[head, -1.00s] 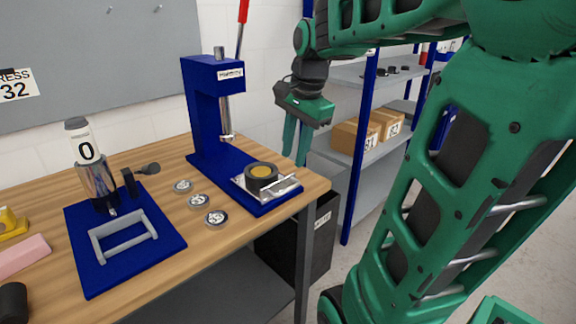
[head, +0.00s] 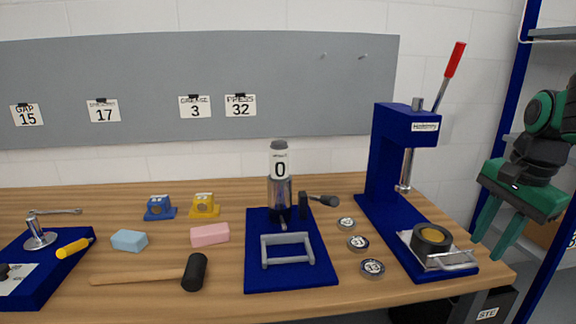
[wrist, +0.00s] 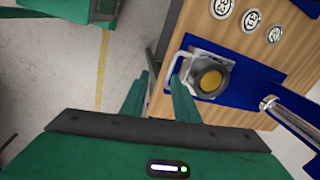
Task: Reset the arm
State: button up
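My gripper (head: 499,232) hangs off the right end of the workbench in the head view, right of the blue arbor press (head: 388,165). Its two green fingers point down and are apart with nothing between them. In the wrist view my gripper (wrist: 155,98) is also open and empty. The press's tray with a black ring and yellow centre (wrist: 211,78) shows beyond the fingers there. The same ring (head: 431,238) sits on the press base in the head view, apart from my gripper.
The wooden bench (head: 345,295) holds a blue stand marked 0 (head: 253,277), several round discs (head: 358,243), a mallet (head: 195,272) and a pink block (head: 210,235). A blue shelf post (head: 522,90) stands close on the right. Bare floor (wrist: 60,75) shows left of the bench in the wrist view.

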jog(key=s+a+f+n+g, duration=0.2)
jog(key=s+a+f+n, duration=0.1)
jog(key=s+f+n, duration=0.6)
jog(key=s+f, duration=0.1)
jog(key=s, duration=0.3)
jog(key=shift+s+f, duration=0.25)
jog(key=shift+s, duration=0.05)
jog(key=shift+w, duration=0.1)
jog(key=shift+w+f, duration=0.25)
jog(key=shift+w, duration=0.25)
